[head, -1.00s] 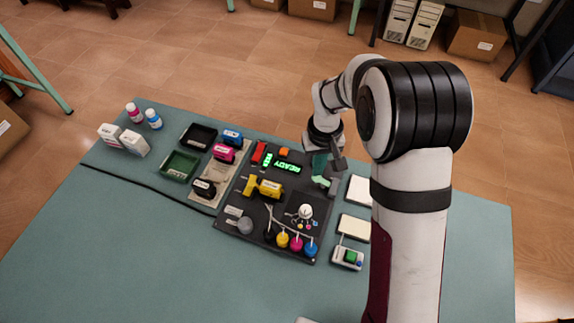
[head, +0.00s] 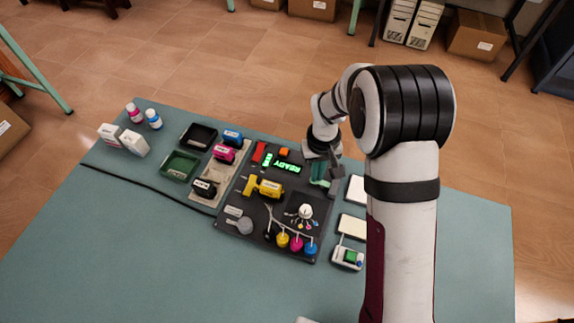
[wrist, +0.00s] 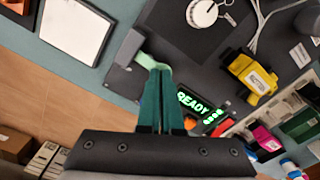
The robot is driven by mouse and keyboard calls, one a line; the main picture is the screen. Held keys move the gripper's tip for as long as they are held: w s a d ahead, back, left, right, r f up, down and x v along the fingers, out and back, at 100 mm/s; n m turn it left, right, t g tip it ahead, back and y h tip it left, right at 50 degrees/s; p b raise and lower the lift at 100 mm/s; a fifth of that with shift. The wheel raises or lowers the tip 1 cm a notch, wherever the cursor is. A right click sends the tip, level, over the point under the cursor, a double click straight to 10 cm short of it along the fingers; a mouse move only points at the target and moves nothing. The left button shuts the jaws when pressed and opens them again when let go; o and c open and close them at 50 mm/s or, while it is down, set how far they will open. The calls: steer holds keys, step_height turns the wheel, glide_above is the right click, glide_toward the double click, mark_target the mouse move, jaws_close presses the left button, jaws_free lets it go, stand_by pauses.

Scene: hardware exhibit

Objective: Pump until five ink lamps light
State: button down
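My gripper (wrist: 158,72) has two teal fingers lying close together, with only a thin dark line between them. It also shows in the head view (head: 319,180), at the right edge of the dark panel (head: 233,212). A pale green piece at the fingertips meets or overlaps a grey block (wrist: 127,47); whether they touch I cannot tell. A green lit READY display (wrist: 193,103) is on the panel, with several small lit green lamps (wrist: 213,118) beside it. The exact lamp count is too small to read.
A yellow cartridge (head: 270,188), a white round knob (head: 305,211) and several ink bulbs (head: 282,240) are on the panel. White pads (head: 352,228) and a green-button box (head: 347,257) lie to its right. Trays (head: 180,165) and other cartridges (head: 224,153) are left.

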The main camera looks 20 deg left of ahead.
steer(key=shift+f, duration=0.35)
steer(key=shift+r, duration=1.7)
step_height(320, 180, up, 7)
steer(key=shift+r, duration=0.1)
